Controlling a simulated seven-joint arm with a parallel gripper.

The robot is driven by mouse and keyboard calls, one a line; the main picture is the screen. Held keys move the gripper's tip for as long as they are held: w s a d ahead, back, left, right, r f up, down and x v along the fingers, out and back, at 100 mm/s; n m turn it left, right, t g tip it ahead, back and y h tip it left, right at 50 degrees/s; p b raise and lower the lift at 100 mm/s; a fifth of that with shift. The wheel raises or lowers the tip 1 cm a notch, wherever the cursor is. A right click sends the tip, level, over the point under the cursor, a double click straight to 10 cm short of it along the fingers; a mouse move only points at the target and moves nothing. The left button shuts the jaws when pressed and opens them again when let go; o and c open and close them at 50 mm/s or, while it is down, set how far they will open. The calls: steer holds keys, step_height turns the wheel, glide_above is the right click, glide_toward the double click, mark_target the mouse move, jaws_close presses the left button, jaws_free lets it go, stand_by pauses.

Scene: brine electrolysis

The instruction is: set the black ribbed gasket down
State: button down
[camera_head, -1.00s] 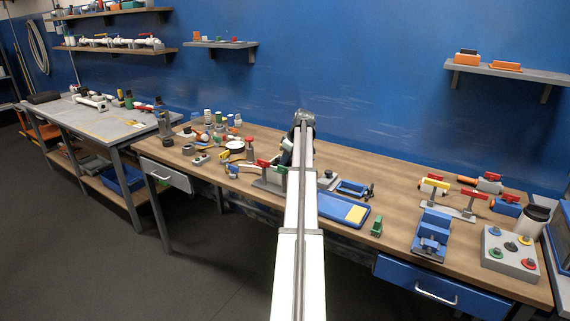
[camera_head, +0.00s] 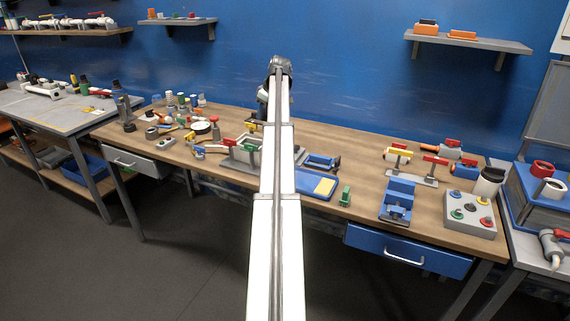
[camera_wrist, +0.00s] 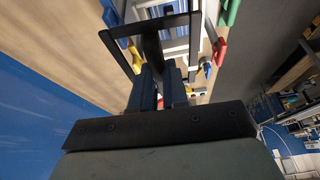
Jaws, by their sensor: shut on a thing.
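In the wrist view a black frame with a bar across it, which looks like the black ribbed gasket (camera_wrist: 172,22), is held beyond my gripper (camera_wrist: 158,78). The two dark blue fingers are shut on its near part. The gasket is in the air over the wooden bench (camera_head: 330,150), tilted in the picture; how high it is I cannot tell. In the head view my gripper is mostly hidden behind my arm, and I cannot make out the gasket there.
A pale grey open frame (camera_head: 238,158) stands on the bench left of my arm. A blue tray with a yellow pad (camera_head: 318,184), a green block (camera_head: 345,196) and a blue vise (camera_head: 397,200) are to the right. Small parts crowd the left. Bare wood shows mid-bench.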

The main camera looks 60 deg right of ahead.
steer(key=s+d+f+m, duration=0.1)
steer(key=s+f, duration=0.1)
steer(key=s, duration=0.6)
steer(key=n, duration=0.2)
glide_above(300, 181)
steer(key=shift+f, duration=3.05)
steer(key=shift+a+f, duration=0.15)
steer(key=shift+f, duration=4.5)
steer(key=c, duration=1.6)
jaws_free()
steer(key=shift+f, duration=0.15)
steer(key=o, duration=0.5)
